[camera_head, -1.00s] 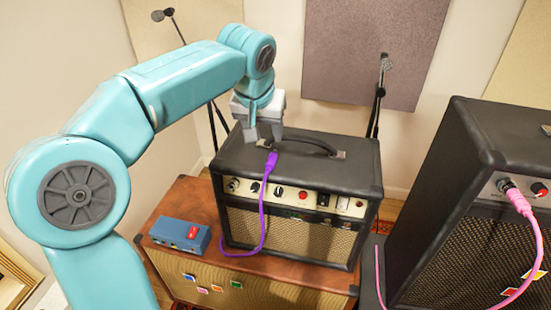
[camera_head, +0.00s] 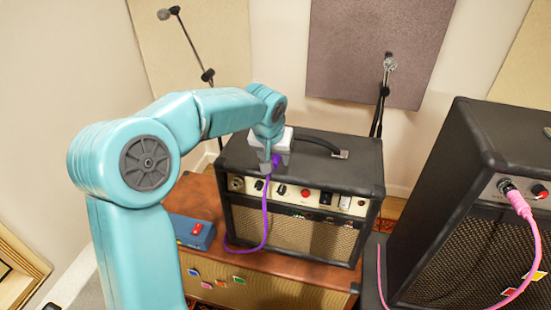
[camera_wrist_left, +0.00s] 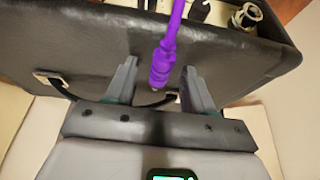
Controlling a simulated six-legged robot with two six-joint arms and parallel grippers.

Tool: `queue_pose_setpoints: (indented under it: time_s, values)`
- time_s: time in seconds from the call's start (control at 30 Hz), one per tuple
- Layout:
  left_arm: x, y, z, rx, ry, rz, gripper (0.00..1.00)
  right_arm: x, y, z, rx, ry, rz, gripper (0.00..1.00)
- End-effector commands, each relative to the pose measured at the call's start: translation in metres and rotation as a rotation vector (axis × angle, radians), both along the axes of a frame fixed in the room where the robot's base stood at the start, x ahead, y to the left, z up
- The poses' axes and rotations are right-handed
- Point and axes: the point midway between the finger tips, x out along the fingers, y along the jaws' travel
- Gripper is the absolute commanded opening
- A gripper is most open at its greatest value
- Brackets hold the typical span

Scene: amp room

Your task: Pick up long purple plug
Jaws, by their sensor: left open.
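The long purple plug (camera_head: 276,159) is on the top front edge of the small black amp (camera_head: 355,170), with its purple cable (camera_head: 266,212) hanging down the amp's front. It also shows in the left wrist view (camera_wrist_left: 163,62), between the two grey fingers. My left gripper (camera_head: 269,165) is at the plug, low over the amp top and partly covering the plug. In the left wrist view, my left gripper (camera_wrist_left: 159,68) is open, with a gap on both sides of the plug. My right gripper is not in view.
The small amp stands on a brown cabinet (camera_head: 300,285), beside a blue pedal (camera_head: 190,231). The amp's handle (camera_head: 318,142) is just behind the gripper. A larger black amp (camera_head: 445,190) with a pink cable (camera_head: 535,235) stands at right. Microphone stands (camera_head: 378,115) are behind.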

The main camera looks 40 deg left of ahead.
Motion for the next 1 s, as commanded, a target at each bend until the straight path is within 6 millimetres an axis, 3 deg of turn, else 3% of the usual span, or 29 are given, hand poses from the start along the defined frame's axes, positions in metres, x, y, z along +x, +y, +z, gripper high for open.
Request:
queue_pose_setpoints:
  time_s: [0.07,0.2,0.23,0.67,0.87,1.0]
  values:
    - [0.0,0.0,0.0,0.0,0.0,0.0,0.5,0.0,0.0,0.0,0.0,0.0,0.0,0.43]
    - [0.0,0.0,0.0,0.0,0.0,0.0,0.04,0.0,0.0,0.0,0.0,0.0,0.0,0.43]
    - [0.0,0.0,0.0,0.0,0.0,0.0,0.0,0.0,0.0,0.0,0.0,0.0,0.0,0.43]
    - [0.0,0.0,0.009,0.0,-0.002,0.0,0.0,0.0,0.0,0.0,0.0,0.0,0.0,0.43]
    - [0.001,0.0,0.045,0.002,-0.007,0.001,0.0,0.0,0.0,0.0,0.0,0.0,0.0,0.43]
    - [0.001,0.0,0.09,0.001,-0.009,0.0,0.0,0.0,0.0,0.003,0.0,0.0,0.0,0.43]
